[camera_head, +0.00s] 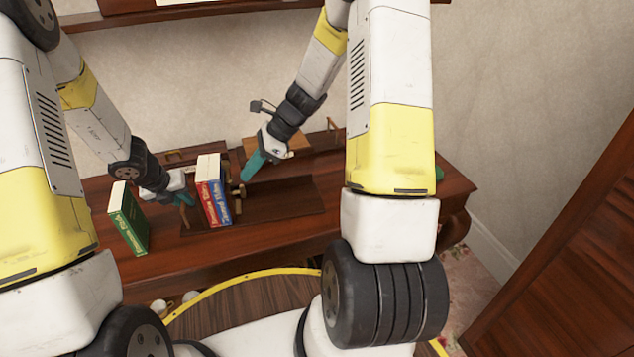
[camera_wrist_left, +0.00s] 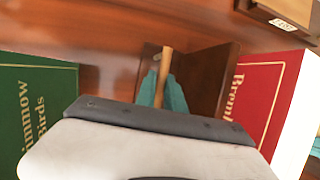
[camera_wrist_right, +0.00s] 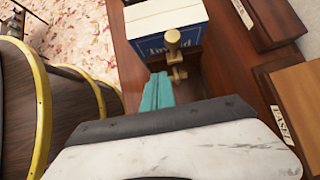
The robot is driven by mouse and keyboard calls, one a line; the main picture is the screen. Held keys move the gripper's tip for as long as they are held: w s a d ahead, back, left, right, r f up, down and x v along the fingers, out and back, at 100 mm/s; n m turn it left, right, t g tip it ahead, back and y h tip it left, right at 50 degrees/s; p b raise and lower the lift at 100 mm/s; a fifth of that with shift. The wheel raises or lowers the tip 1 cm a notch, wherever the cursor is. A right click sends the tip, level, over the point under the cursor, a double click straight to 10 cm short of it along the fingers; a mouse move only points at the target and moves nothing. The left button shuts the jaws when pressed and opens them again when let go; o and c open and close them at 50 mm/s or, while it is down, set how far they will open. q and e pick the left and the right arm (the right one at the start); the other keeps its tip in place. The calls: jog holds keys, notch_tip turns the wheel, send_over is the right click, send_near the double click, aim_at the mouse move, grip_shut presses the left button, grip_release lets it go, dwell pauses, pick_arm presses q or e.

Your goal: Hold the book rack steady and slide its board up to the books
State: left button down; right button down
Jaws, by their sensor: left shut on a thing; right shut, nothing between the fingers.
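The dark wooden book rack (camera_head: 285,202) lies on the desk, its right part empty. A red book (camera_head: 205,203) and a blue book (camera_head: 221,202) stand upright together in it. My left gripper (camera_head: 186,200) is at the rack's left end; in the left wrist view its teal fingers (camera_wrist_left: 165,95) are shut on a light wooden rod (camera_wrist_left: 166,62) beside the dark end panel (camera_wrist_left: 210,72). Brass-coloured knobs (camera_head: 238,192) stand right of the blue book; the board itself is hard to make out. My right gripper (camera_head: 248,174) is shut and empty, above and behind the rack, close to the knobs (camera_wrist_right: 173,46) in its wrist view.
A green book (camera_head: 128,220) stands on the desk left of the rack. A round yellow-edged top (camera_head: 235,283) is in front.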

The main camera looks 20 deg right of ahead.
pick_arm(q)
jog(key=shift+d, duration=0.1)
pick_arm(e)
jog(key=shift+r, duration=0.1)
jog(key=v, duration=0.8)
pick_arm(q)
jog(key=c, duration=1.3)
grip_release()
jog(key=shift+c, duration=0.2)
jog(key=shift+r, duration=0.1)
